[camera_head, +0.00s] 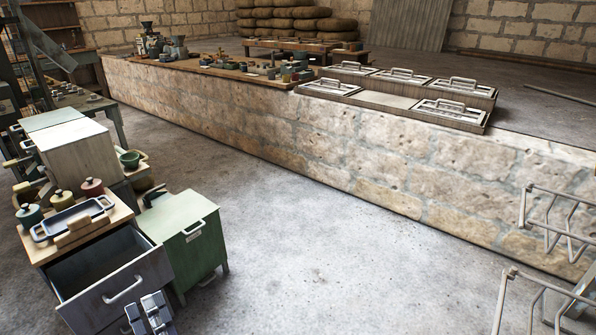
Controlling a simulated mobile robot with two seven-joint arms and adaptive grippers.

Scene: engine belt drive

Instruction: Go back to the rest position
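My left gripper (149,313) is at the bottom edge, left of the middle. Its two grey fingers show with a gap between them, and nothing shows in it. It is just below the handle (124,290) of a pulled-out grey drawer (112,274), in front of a small wooden-topped cabinet. I cannot tell how far it is from the handle. My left arm is mostly cut off by the frame. My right gripper is not in view.
A green cabinet (196,240) stands beside the open drawer. A long stone wall (330,160) bears trays and small parts. Metal wire frames (558,222) stand at the lower right. The concrete floor (320,260) between is clear.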

